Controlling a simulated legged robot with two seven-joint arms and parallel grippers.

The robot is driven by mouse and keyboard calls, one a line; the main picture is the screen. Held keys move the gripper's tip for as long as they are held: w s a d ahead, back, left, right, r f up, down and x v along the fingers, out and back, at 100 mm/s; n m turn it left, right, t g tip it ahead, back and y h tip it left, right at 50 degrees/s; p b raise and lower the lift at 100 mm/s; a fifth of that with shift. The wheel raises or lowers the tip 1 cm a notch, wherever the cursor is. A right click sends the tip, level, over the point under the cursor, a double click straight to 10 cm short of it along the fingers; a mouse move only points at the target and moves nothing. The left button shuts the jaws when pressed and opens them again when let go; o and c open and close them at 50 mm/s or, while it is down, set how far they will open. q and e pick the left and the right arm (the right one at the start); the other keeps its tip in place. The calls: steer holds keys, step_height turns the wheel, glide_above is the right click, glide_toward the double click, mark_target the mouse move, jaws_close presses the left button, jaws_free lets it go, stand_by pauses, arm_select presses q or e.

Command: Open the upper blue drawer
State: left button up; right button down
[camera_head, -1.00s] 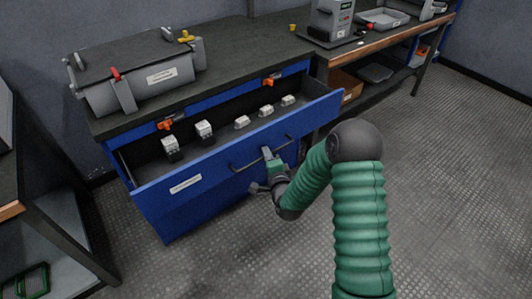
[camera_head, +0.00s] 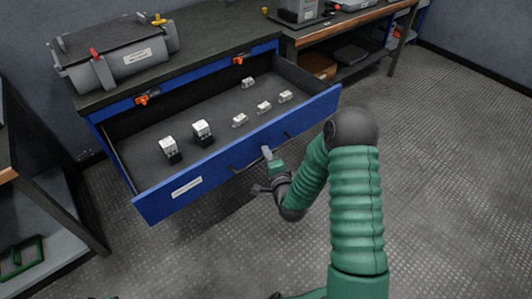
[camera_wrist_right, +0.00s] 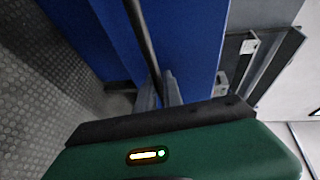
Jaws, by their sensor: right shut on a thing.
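The upper blue drawer (camera_head: 228,166) is pulled well out of the bench in the head view, with its inside showing. Its dark bar handle (camera_head: 246,164) runs across the front. My right gripper (camera_head: 266,155) is shut on the handle near its middle. In the right wrist view the fingers (camera_wrist_right: 160,90) close around the handle bar (camera_wrist_right: 141,35), in front of the blue drawer face (camera_wrist_right: 190,35). My left gripper is out of view.
Several small white-and-dark components (camera_head: 202,131) stand in the drawer. A grey case (camera_head: 120,55) with red and yellow latches sits on the bench top. Orange latches (camera_head: 147,98) are on the bench front. A dark shelf unit (camera_head: 45,205) stands left. The floor (camera_head: 440,170) at right is clear.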

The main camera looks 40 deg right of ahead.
steer(key=shift+s+a+f, duration=0.1)
steer(key=shift+a+f, duration=0.05)
steer(key=shift+f, duration=0.1)
steer(key=c, duration=1.8)
jaws_free()
steer(key=shift+o, duration=0.2)
steer(key=shift+r, duration=0.1)
steer(key=p+v, duration=1.1)
steer(key=v, duration=0.5)
steer(key=shift+s, duration=0.25)
steer(key=shift+a+r, duration=0.1)
